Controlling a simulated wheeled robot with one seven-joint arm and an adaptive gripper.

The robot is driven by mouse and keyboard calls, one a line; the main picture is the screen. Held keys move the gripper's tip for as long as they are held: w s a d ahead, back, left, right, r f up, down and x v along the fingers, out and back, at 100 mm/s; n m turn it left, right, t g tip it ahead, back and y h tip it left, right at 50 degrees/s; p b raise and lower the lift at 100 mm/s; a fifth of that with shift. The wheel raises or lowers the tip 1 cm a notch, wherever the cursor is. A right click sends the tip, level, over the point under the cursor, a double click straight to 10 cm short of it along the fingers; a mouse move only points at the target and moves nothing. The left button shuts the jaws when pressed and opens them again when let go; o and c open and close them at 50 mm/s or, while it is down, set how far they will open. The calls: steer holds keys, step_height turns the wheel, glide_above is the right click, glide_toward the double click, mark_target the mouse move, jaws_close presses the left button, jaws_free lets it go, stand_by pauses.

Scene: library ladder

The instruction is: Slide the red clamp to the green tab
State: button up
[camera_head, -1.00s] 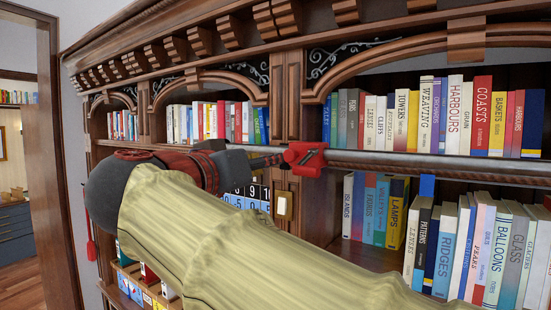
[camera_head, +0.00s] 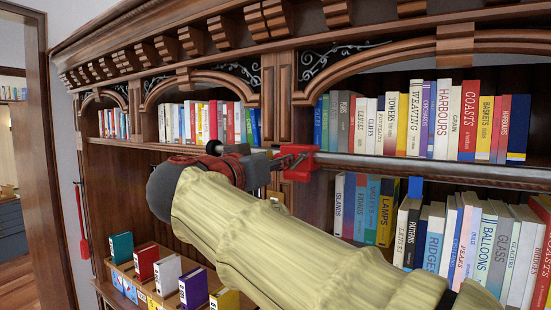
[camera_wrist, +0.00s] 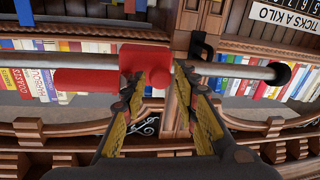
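The red clamp (camera_head: 299,163) sits on a grey horizontal rail (camera_head: 430,170) in front of the bookcase. It also shows in the wrist view (camera_wrist: 142,60), with a flat red arm to its left. My gripper (camera_head: 280,162) is just left of the clamp in the head view. In the wrist view my gripper (camera_wrist: 172,85) has its yellow-padded fingers apart, one finger against or very near the clamp; contact is unclear. A blue tab (camera_head: 415,187) hangs under the rail right of the clamp. I see no green tab on the rail.
The rail's black end (camera_wrist: 285,73) is opposite the clamp in the wrist view. Shelved books (camera_head: 440,120) stand close behind the rail. Several coloured binders (camera_head: 165,272) stand on a low shelf at left. A carved pilaster (camera_head: 276,100) rises behind the clamp.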

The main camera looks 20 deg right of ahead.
steer(key=shift+c, duration=1.3)
steer(key=c, duration=0.4)
jaws_close()
